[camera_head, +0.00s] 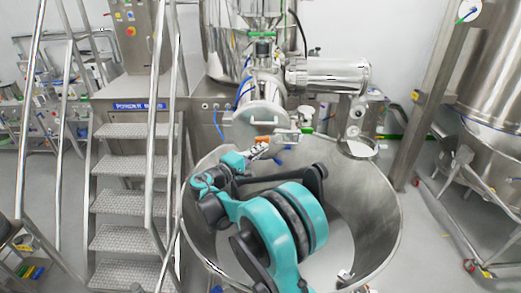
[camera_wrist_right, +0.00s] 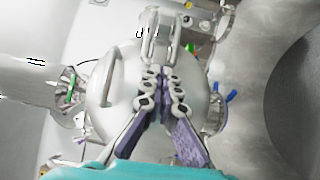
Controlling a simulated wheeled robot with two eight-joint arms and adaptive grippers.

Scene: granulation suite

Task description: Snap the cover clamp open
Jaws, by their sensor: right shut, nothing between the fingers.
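The round steel cover (camera_head: 255,122) sits on the front of the mill housing, above the steel bin. A metal clamp piece (camera_head: 288,135) shows at the cover's lower right, beside a small orange part. My right gripper (camera_head: 262,150) is just below and in front of the cover, its fingers shut and empty. In the right wrist view the fingers (camera_wrist_right: 163,72) point at the pale round cover (camera_wrist_right: 110,95), with a bright metal bracket (camera_wrist_right: 163,38) just beyond their tips. I cannot tell whether the fingertips touch it. My left gripper is not in view.
The large open steel bin (camera_head: 391,222) stands below my right arm. Steps with rails (camera_head: 125,187) rise at the left. A steel cylinder (camera_head: 327,75) extends right of the cover. A big steel vessel (camera_head: 492,80) stands at the right. Blue wing-shaped parts (camera_wrist_right: 226,93) show near the cover.

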